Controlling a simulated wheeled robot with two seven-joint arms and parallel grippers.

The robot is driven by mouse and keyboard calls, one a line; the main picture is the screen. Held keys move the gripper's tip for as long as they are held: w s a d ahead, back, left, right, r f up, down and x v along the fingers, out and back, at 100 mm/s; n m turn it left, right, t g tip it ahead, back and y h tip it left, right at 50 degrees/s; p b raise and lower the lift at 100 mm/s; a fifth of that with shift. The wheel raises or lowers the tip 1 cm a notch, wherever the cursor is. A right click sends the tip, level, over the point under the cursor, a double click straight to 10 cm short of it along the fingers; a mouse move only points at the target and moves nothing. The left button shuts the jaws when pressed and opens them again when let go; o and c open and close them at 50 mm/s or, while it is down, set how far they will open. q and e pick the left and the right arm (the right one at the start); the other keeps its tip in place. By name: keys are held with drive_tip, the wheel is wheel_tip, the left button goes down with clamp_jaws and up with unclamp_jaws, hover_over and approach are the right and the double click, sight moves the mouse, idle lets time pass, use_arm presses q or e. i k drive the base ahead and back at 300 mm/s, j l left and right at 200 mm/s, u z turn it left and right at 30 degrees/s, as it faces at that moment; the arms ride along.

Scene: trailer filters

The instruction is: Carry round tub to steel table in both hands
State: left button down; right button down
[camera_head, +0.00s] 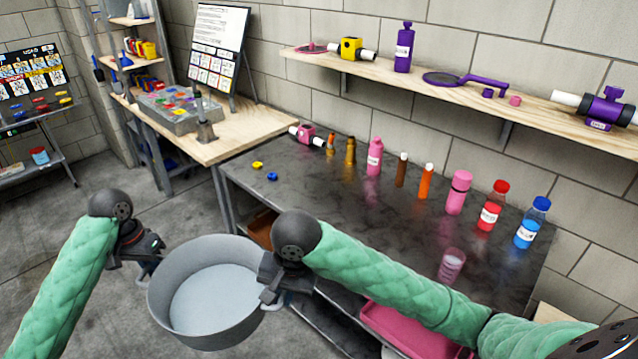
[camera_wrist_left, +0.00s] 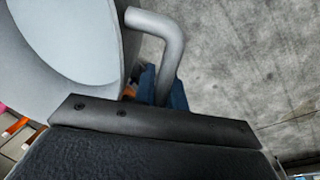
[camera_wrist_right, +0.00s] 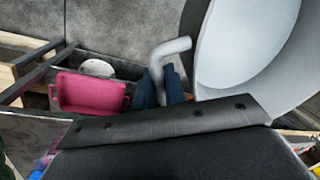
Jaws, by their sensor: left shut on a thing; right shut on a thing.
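A grey round tub (camera_head: 212,296) hangs in the air between my two grippers, in front of the steel table's left front corner. It looks empty and roughly level. My left gripper (camera_head: 146,262) is shut on the tub's left handle, which shows in the left wrist view (camera_wrist_left: 168,50). My right gripper (camera_head: 272,290) is shut on the tub's right handle, which shows in the right wrist view (camera_wrist_right: 165,58). The dark steel table (camera_head: 325,190) stands behind and to the right of the tub. My right arm covers part of its front edge.
Several bottles, including a pink bottle (camera_head: 375,157) and a blue bottle (camera_head: 532,222), line the steel table's back. A clear pink cup (camera_head: 451,265) stands near its front right. Small yellow and blue pieces lie at its left end. A pink bin (camera_head: 415,325) sits below. The middle tabletop is clear.

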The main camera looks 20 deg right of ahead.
sight(350, 213)
drive_tip(key=i+j+z, duration=0.1)
drive_tip(key=i+z, duration=0.15)
drive_tip(key=i, duration=0.2)
drive_tip(key=i+j+z, duration=0.15)
drive_tip(key=i+z, duration=0.15)
drive_tip(key=i, duration=0.15)
drive_tip(key=i+j+z, duration=0.1)
drive_tip(key=i+z, duration=0.15)
drive_tip(key=z, duration=0.15)
drive_tip(key=i+j+z, duration=0.2)
drive_tip(key=z, duration=0.25)
drive_tip(key=i+j+z, duration=0.25)
drive_tip(key=z, duration=0.15)
